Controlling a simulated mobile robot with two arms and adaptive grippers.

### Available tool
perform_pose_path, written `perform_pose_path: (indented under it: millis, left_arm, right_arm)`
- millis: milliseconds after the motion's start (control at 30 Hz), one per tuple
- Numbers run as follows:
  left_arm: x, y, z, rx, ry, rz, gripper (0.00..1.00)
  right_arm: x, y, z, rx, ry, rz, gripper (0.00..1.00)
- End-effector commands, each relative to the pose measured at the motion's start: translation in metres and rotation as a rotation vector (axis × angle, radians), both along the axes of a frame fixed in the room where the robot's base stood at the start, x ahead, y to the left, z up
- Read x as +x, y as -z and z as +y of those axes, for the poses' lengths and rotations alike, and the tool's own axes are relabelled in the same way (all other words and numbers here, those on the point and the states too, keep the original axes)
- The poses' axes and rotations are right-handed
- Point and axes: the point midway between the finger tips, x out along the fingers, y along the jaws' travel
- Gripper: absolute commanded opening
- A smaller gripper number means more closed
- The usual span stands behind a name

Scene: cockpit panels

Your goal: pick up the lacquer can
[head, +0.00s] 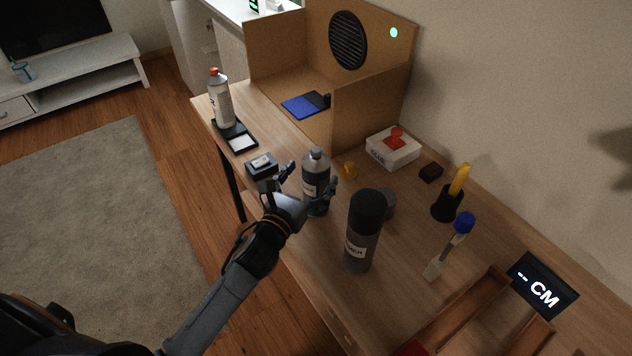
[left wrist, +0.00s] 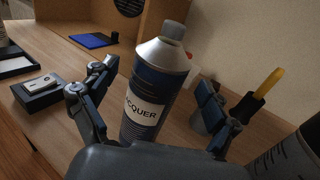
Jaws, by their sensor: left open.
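The lacquer can (head: 316,172) is a grey metal can with a dark band, a white label and a grey cap. It stands upright on the wooden table. My left gripper (head: 309,183) is open, with its fingers on either side of the can. In the left wrist view, the can (left wrist: 156,84) with its "ACQUER" lettering stands between the open fingers of the gripper (left wrist: 150,100), and gaps show on both sides. The can's base is hidden behind the gripper's palm in that view. My right gripper is not in view.
A dark spray can (head: 362,235) stands close to the right of the lacquer can. A small black box (head: 262,168) is to its left.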

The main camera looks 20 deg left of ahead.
Motion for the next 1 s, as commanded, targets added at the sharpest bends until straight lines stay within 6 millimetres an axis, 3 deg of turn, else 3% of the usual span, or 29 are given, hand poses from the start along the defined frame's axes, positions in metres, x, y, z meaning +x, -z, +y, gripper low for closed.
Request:
perform_pose_path:
  millis: [33, 200, 467, 867, 1000]
  left_arm:
    - [0.009, -0.007, 0.0, -0.002, -0.001, -0.002, 0.88]
    - [0.025, -0.003, -0.003, -0.001, 0.0, 0.0, 0.88]
    - [0.027, -0.001, -0.003, -0.001, 0.0, 0.001, 0.85]
    - [0.026, -0.001, -0.003, 0.0, 0.0, 0.001, 0.04]
    - [0.027, -0.003, -0.003, 0.0, 0.001, -0.002, 0.0]
  right_arm:
    - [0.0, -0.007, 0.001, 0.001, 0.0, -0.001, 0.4]
    - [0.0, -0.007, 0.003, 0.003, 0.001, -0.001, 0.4]
    - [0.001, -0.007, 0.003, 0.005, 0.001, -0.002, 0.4]
    - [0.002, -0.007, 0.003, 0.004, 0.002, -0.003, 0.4]
    - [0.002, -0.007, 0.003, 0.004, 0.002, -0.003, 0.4]
